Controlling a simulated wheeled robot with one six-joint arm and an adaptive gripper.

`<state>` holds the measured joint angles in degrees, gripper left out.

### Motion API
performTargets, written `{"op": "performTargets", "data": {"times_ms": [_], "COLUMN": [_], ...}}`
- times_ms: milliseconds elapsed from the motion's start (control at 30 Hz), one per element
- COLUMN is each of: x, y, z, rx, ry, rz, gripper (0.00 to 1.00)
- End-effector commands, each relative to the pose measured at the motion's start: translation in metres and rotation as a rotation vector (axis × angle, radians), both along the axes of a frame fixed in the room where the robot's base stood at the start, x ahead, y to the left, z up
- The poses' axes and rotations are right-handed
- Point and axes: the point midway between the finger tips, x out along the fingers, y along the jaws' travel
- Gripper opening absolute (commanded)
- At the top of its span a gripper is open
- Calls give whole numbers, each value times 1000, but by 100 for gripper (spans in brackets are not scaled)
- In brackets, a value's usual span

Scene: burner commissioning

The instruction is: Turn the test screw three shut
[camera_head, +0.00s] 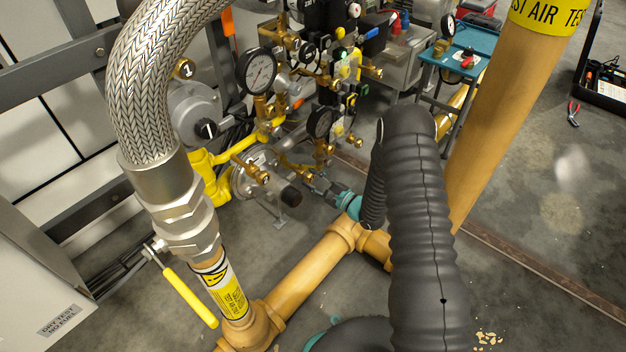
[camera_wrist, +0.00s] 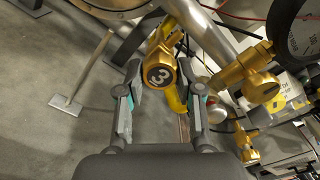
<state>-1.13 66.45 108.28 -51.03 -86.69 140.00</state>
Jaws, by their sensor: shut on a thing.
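Test screw three (camera_wrist: 158,76) is a brass cylinder with a white 3 on its dark round end face, in the middle of the wrist view. My gripper (camera_wrist: 160,78) is shut on it, with one finger on each side of the brass head. The screw's shaft and the thread behind the head are hidden. In the head view my black sleeved arm reaches down towards the brass and yellow pipework, and the number 3 cannot be made out there.
A brass fitting (camera_wrist: 262,88) and a dial gauge (camera_wrist: 306,30) stand close right of my gripper. In the head view, a braided hose (camera_head: 150,90), a yellow lever (camera_head: 190,298) and a tan pipe (camera_head: 310,265) flank the pipework. Open floor (camera_head: 545,200) lies to the right.

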Motion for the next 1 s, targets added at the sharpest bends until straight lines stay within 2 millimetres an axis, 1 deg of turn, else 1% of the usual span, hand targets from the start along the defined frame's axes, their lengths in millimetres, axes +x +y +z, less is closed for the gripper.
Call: {"op": "performTargets", "data": {"times_ms": [67, 100, 167, 467, 567, 900, 1000], "x": [1, 1, 1, 0, -3, -33, -40], "y": [0, 0, 0, -1, -6, -45, -53], "z": [0, 0, 0, 0, 0, 0, 0], "rx": [-1, -1, -1, -1, -1, -1, 0], "ry": [-2, -2, -2, -1, 0, 0, 0], "rz": [-2, -2, -1, -1, -2, -4, -3], "gripper": [1, 46, 61, 61, 61, 61, 61]}}
